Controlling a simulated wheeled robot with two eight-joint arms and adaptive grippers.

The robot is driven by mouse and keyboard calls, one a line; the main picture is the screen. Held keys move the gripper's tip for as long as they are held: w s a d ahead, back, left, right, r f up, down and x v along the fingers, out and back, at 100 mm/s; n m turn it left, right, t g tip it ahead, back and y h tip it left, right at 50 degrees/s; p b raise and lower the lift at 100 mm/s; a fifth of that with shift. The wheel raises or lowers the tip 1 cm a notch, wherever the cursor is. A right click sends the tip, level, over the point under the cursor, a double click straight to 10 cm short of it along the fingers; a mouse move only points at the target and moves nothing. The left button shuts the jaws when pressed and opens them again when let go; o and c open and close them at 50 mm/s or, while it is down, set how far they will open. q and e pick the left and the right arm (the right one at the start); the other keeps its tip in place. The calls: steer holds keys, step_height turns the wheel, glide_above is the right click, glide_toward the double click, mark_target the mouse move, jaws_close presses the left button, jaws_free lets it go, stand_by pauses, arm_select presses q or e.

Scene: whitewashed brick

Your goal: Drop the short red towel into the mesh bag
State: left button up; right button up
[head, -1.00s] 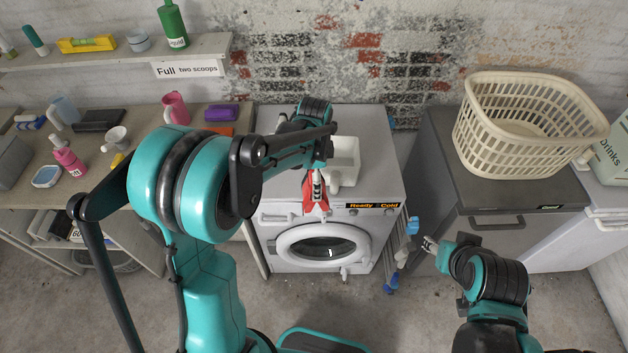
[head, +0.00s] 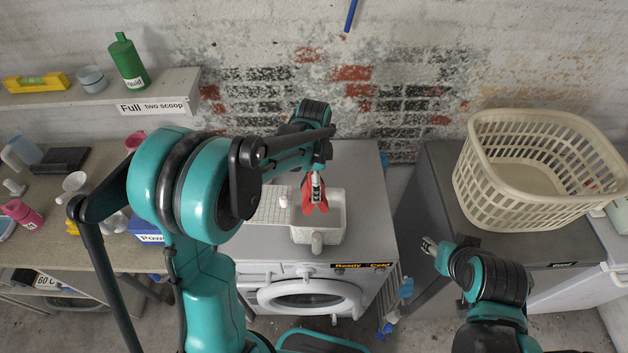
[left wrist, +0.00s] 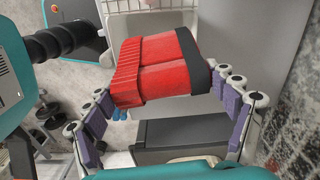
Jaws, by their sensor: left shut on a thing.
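My left gripper (head: 316,186) is shut on the red towel (head: 307,198), which hangs from it above a white open-topped container (head: 320,237) on the washing machine. In the left wrist view the towel (left wrist: 170,72) is folded, with a dark band at one end, and lies between the jointed fingers. The white container has a grid-like flat part (head: 270,206) beside it; I cannot tell whether this is the mesh bag. My right gripper (head: 428,245) is at the lower right, near the grey cabinet's front, apart from the towel; its opening is too small to judge.
The white washing machine (head: 260,248) stands below the towel. A cream laundry basket (head: 490,195) sits on the grey cabinet (head: 435,170) to the right. A cluttered bench (head: 105,170) and wall shelf (head: 180,83) are on the left. Blue items hang beside the machine.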

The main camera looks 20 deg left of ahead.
arm_select(q)
step_height(320, 180, down, 5)
steer(key=b, duration=0.3)
steer(key=shift+f, duration=0.2)
steer(key=o, duration=1.2)
step_height(320, 180, up, 12)
steer(key=shift+r, duration=0.1)
